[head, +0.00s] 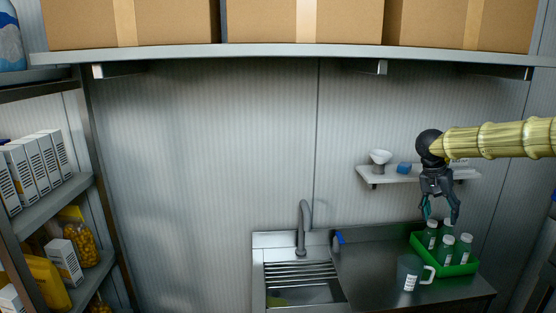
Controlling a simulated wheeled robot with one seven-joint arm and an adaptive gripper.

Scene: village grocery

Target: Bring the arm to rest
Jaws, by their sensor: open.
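My gripper (440,219) hangs from my yellow arm at the right of the head view, fingers pointing down. Its fingers are apart and nothing shows between them. It appears above or in front of a green tray (459,269) that holds several bottles with white caps (447,245). I cannot tell whether a fingertip touches a bottle. The arm reaches in from the right edge and overlaps the small wall shelf (376,178).
A sink (306,292) with a tap (304,226) is further left. The small shelf holds a white bowl (381,157) and a blue item (404,168). Boxes (305,20) line the high shelf.

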